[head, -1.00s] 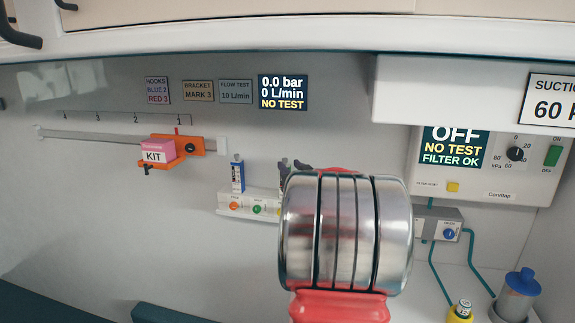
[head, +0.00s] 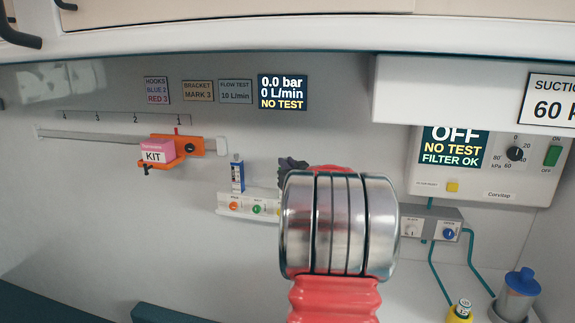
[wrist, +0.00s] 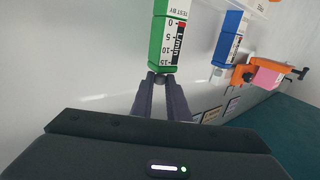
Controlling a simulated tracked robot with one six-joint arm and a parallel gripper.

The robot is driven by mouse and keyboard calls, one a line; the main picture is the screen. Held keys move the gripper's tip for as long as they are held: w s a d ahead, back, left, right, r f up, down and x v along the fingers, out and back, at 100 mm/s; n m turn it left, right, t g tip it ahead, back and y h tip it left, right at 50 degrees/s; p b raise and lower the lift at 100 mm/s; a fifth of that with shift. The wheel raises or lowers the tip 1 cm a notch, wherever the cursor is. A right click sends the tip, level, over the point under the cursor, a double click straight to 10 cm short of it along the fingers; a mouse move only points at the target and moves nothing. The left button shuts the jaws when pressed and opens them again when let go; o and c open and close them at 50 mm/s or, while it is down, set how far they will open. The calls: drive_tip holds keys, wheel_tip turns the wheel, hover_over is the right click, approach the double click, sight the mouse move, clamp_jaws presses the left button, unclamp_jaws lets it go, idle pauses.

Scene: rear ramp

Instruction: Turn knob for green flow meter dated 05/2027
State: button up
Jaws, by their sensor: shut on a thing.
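In the wrist view, a green flow meter (wrist: 170,38) with a white L/min scale and a "TEST BY" label appears upside down. No date on it can be read. My gripper (wrist: 161,82) is shut on the small dark knob (wrist: 161,77) at the end of this green meter, one finger on either side. In the head view, my arm hides the green meter; dark parts of my gripper (head: 292,165) show beside my red wrist. A blue flow meter (wrist: 229,38) stands next to the green one, apart from my fingers; it also shows in the head view (head: 237,173).
A white outlet rail (head: 224,203) runs below the meters. An orange bracket (head: 188,145) with a pink kit box (head: 155,151) sits on a wall rail to the left. A display (head: 282,92) reads 0.0 bar, 0 L/min, NO TEST. A suction unit (head: 480,185) is at right.

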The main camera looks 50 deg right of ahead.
clamp_jaws()
drive_tip(key=shift+d, duration=0.1)
drive_tip(key=shift+s+d+n+t+y, duration=0.15)
drive_tip(key=shift+n+t+y, duration=0.35)
drive_tip(key=shift+n+y, duration=0.3)
drive_tip(key=shift+s+d+n+t+y, duration=0.1)
drive_tip(key=shift+d+n+t+y, duration=0.2)
drive_tip(key=shift+n+y, duration=0.85)
drive_tip(key=shift+w+d+n+t+y, duration=0.1)
drive_tip(key=shift+n+t+y, duration=0.4)
drive_tip(key=shift+y, duration=1.15)
drive_tip(key=shift+s+d+n+t+y, duration=0.1)
drive_tip(key=shift+d+n+t+y, duration=0.1)
drive_tip(key=shift+n+y, duration=1)
drive_tip(key=shift+y, duration=0.7)
